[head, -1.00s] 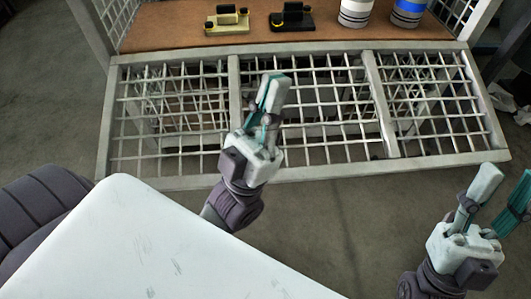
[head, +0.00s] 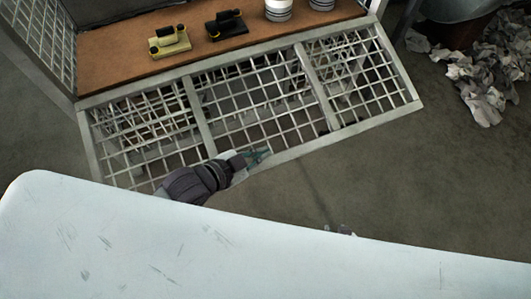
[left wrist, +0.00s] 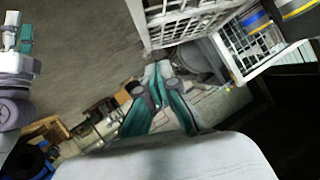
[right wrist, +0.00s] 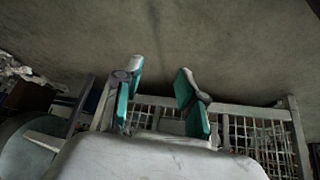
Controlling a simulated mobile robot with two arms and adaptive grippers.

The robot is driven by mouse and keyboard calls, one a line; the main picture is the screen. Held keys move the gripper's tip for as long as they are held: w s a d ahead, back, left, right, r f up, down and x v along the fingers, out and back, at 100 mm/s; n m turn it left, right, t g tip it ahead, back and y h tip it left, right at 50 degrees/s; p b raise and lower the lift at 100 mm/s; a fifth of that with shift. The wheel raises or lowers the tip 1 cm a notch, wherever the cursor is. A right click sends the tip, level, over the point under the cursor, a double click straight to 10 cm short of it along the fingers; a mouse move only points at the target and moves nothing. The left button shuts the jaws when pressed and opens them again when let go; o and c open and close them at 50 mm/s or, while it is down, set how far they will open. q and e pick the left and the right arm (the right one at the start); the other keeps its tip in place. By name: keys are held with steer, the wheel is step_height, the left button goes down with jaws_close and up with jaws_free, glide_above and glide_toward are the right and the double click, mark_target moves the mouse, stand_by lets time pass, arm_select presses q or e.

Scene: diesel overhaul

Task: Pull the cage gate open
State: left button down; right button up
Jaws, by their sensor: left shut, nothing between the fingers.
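The cage gate (head: 208,128) is a pale metal mesh panel in three sections, extending below the front edge of the brown shelf in the head view. My left gripper (head: 258,157) is by the gate's lower rail, near the middle; whether it touches is unclear. In the left wrist view its fingers (left wrist: 158,72) are together and empty, with mesh cage parts beyond. My right gripper (right wrist: 160,76) has its fingers apart and empty in the right wrist view, with the mesh (right wrist: 258,133) behind them. In the head view my white body hides nearly all of it.
The brown shelf (head: 120,63) holds a yellow-and-black part (head: 169,41), a black part (head: 226,25) and two white containers (head: 278,9). Crumpled paper (head: 485,70) lies on the floor at the upper right.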

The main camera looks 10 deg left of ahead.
arm_select(q)
steer(key=s+a+f+m+g+y+p, duration=0.1)
steer(key=s+a+f+g+y+p, duration=0.1)
steer(key=s+a+f+g, duration=0.1)
arm_select(e)
steer(key=s+d+f+g+h, duration=0.1)
steer(key=s+d+f+g, duration=0.1)
steer(key=s, duration=0.3)
steer(key=s+d+f+g, duration=0.1)
steer(key=s+g, duration=0.1)
steer(key=s, duration=0.4)
arm_select(q)
steer(key=b, duration=0.4)
glide_toward(274, 165)
steer(key=x, duration=0.5)
steer(key=shift+w+d+r, duration=0.15)
steer(key=shift+d+r, duration=0.1)
steer(key=shift+w+a+f, duration=0.1)
steer(key=shift+f, duration=0.25)
arm_select(e)
steer(key=w+r, duration=0.7)
steer(key=r, duration=0.4)
steer(key=shift+a+t, duration=0.3)
steer(key=shift+a, duration=0.15)
steer(key=shift+r, duration=0.1)
arm_select(q)
steer(key=shift+f+b, duration=0.1)
steer(key=shift+b, duration=0.25)
